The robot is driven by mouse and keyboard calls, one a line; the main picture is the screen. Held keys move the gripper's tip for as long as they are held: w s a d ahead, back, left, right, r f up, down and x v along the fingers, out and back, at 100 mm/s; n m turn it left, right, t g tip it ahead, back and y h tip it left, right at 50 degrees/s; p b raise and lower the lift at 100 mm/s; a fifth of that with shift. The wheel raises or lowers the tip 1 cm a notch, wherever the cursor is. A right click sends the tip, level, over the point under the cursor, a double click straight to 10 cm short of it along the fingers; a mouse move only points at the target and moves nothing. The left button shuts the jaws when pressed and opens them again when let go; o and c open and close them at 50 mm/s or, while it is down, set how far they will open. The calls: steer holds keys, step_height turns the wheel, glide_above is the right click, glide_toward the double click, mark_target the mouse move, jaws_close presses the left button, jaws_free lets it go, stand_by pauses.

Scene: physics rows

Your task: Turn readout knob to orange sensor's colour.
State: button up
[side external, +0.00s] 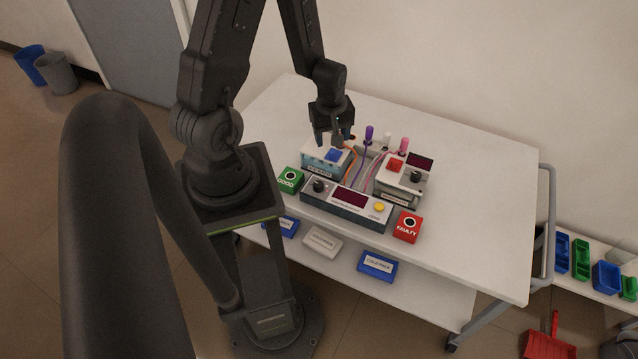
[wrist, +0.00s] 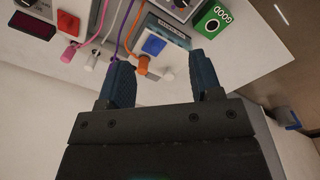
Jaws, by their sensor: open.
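A long grey console (side external: 335,208) at the table's front carries a black knob (side external: 319,186), a dark red display and a yellow button. A right-hand unit (side external: 388,182) has another black knob (side external: 416,176), a red button and a display. I cannot tell which is the readout knob, nor read either setting. An orange sensor (wrist: 142,63) with an orange cable stands behind the blue-button box (wrist: 160,30); it is mostly hidden in the side view. My gripper (side external: 333,140) (wrist: 157,60) is open and empty above that box's back edge, the orange sensor between its fingers in the wrist view.
Purple (side external: 369,133), white (side external: 387,140) and pink (side external: 404,145) sensors stand along the back, their cables running forward. A green GOOD box (side external: 290,180) and a red FAULTY box (side external: 408,227) flank the console. The table's right part is clear.

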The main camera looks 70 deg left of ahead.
mark_target(318, 184)
steer(key=s+f+n, duration=0.1)
steer(key=f, duration=0.5)
steer(key=s+f+n, duration=0.1)
steer(key=f, duration=0.5)
steer(key=s+a+f, duration=0.1)
steer(key=f, duration=0.6)
steer(key=shift+a+f+n+g, duration=0.1)
steer(key=shift+n+g, duration=0.2)
steer(key=shift+n, duration=0.1)
steer(key=shift+w, duration=0.1)
steer(key=shift+c, duration=0.4)
steer(key=c, duration=0.8)
steer(key=shift+c, duration=0.2)
steer(key=shift+m, duration=0.4)
steer(key=m, duration=0.3)
steer(key=shift+m, duration=1.9)
